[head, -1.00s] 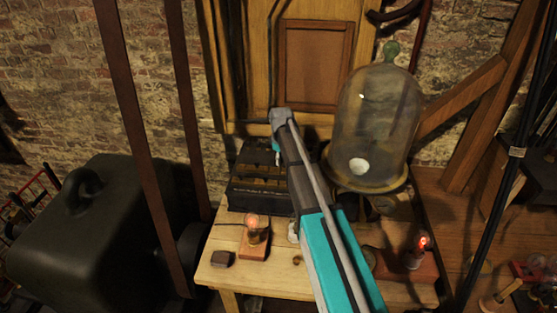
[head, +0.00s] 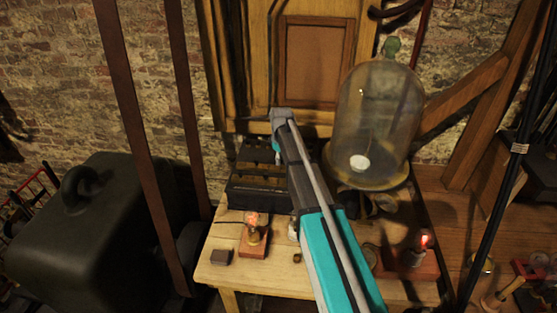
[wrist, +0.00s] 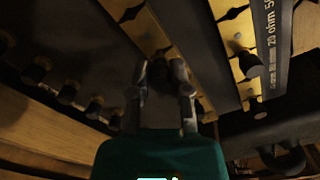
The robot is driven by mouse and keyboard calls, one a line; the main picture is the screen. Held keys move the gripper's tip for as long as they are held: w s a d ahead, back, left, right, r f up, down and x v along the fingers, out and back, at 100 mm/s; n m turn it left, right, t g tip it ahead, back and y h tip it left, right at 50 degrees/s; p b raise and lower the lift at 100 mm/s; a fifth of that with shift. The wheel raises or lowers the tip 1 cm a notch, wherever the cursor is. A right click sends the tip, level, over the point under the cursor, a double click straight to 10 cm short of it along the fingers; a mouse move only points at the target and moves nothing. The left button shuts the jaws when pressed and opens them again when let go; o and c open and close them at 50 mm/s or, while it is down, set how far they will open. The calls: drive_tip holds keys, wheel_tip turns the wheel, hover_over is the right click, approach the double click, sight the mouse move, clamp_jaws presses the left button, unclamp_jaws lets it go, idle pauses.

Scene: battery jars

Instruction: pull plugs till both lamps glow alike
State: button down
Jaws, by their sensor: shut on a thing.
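The dark resistance box (head: 255,194) stands at the back of the table, with brass bars (wrist: 165,50) and black-headed plugs in the wrist view. One plug (wrist: 250,66) is near a strip lettered "20 ohm"; another (wrist: 258,106) is just below it. Several more run along the left, one of them here (wrist: 68,92). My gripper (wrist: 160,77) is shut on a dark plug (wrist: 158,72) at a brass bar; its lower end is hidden. The right lamp (head: 424,241) shows a redder glow.
A glass bell jar (head: 375,125) stands right of the box, close to my arm. A small dark block (head: 222,257) lies at the table's (head: 270,275) front left.

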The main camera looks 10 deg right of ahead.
drive_tip(key=shift+f+b, duration=0.75)
idle(1.1)
drive_tip(key=shift+c, duration=2.4)
unclamp_jaws()
drive_tip(key=shift+r, duration=0.15)
